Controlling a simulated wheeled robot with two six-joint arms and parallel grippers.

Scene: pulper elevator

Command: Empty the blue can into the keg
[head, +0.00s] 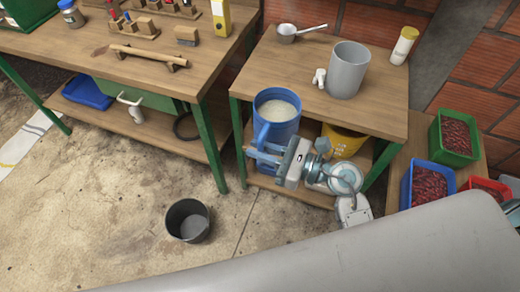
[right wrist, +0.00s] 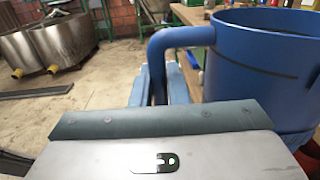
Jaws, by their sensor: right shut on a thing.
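The blue can (head: 277,132) is upright, open at the top, with a pale whitish content inside. It overlaps the front edge of the right-hand table in the head view. My right gripper (head: 264,155) is shut on the can's handle, at its lower left side. In the right wrist view the can (right wrist: 262,75) fills the upper right, and its curved handle (right wrist: 182,38) runs down between the fingers. A grey open cylinder (head: 348,72), which looks like the keg, stands on the table behind and right of the can. Its inside bottom is hidden. My left gripper is not in view.
The table (head: 300,62) also holds a metal saucepan (head: 287,33) and a white-and-yellow bottle (head: 404,46). A yellow container (head: 343,142) is below. A dark bucket (head: 188,221) stands on the floor. Crates with red beans (head: 455,137) are at right, and a tool bench (head: 95,42) is at left.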

